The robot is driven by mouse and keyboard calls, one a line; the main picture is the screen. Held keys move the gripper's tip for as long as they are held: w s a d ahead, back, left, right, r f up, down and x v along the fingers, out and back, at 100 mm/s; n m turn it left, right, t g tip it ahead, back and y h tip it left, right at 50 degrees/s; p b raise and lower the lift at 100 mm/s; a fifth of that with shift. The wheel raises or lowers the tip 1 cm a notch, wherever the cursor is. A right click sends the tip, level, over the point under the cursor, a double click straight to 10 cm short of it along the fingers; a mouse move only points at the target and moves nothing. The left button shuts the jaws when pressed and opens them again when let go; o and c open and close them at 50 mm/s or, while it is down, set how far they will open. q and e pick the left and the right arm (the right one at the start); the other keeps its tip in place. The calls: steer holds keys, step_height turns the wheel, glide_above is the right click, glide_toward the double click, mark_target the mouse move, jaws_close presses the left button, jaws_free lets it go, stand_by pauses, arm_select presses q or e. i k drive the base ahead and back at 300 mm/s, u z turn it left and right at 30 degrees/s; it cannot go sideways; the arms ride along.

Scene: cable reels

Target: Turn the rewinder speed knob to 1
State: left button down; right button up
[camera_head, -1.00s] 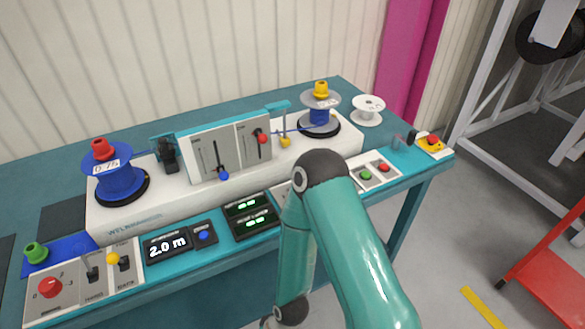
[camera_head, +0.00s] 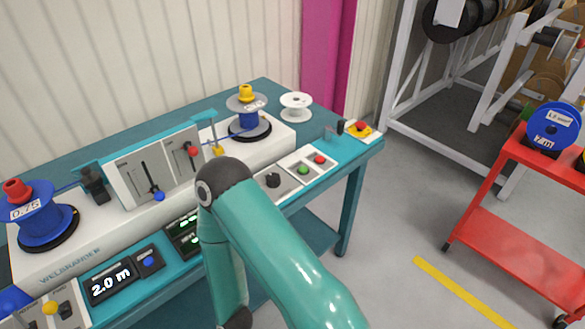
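The rewinder machine (camera_head: 60,262) stands on a teal bench. A black rotary knob (camera_head: 272,180) sits on a grey panel at the bench front, left of a green button (camera_head: 303,169) and a red button (camera_head: 320,159). I cannot read the knob's scale or setting, nor tell for certain that it is the speed knob. A teal arm of mine comes in from the lower right, and its elbow stands just left of the black knob. Its forearm runs down out of the picture, so its gripper is hidden below the frame. Neither gripper shows.
A blue reel (camera_head: 44,218) is on the machine's left, and a reel with a yellow cap (camera_head: 247,112) is on its right. The length display (camera_head: 108,281) reads 2.0 m. A white empty spool (camera_head: 296,106) lies behind.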

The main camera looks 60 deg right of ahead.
mark_target(273, 180)
steer(key=z, duration=0.2)
steer(key=k, duration=0.6)
steer(key=z, duration=0.55)
steer(key=i, duration=0.5)
steer(key=z, duration=0.05)
